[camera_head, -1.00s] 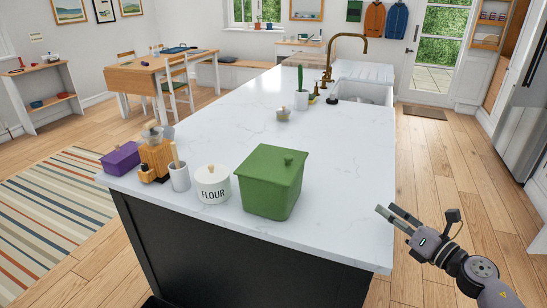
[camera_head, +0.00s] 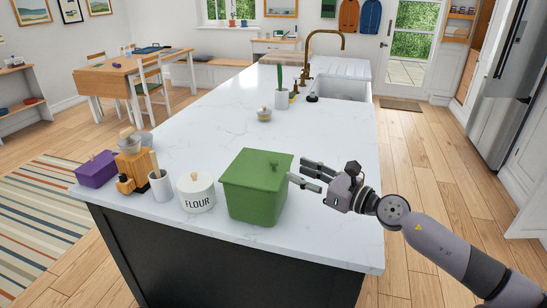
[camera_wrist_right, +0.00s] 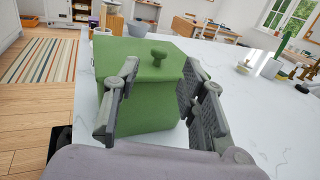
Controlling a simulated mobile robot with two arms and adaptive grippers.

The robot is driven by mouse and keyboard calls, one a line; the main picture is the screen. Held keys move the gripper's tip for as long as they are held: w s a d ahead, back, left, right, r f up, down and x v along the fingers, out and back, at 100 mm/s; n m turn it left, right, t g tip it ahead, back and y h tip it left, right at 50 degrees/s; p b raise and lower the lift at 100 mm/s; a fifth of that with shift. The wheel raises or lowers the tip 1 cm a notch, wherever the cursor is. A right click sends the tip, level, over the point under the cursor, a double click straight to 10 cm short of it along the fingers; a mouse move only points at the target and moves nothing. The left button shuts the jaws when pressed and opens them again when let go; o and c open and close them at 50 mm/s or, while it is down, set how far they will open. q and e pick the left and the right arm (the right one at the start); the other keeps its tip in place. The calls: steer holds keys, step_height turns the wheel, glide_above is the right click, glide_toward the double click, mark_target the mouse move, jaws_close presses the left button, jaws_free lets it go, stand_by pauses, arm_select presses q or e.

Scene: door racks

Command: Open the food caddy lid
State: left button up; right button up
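The food caddy (camera_head: 252,202) is a green box on the white island top, near its front edge. Its green lid (camera_head: 250,168) is on and looks closed, with a small round knob (camera_head: 274,168) on top. My right gripper (camera_head: 311,178) is just right of the caddy, at about lid height, with its fingers apart and nothing between them. In the right wrist view the caddy (camera_wrist_right: 150,105) and its knob (camera_wrist_right: 158,56) show beyond and between the open fingers. Whether a fingertip touches the caddy is unclear. My left gripper is not in view.
A small lidded pot (camera_head: 264,114) stands farther back. The island top (camera_head: 335,215) right of the caddy is clear.

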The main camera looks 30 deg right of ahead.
mark_target(278, 162)
steer(key=p+x, duration=0.3)
steer(key=x, duration=0.4)
steer(key=shift+w+r, duration=0.15)
steer(key=shift+w, duration=0.15)
steer(key=shift+w+a, duration=0.3)
steer(key=shift+w, duration=0.35)
steer(key=shift+c, duration=0.5)
jaws_close()
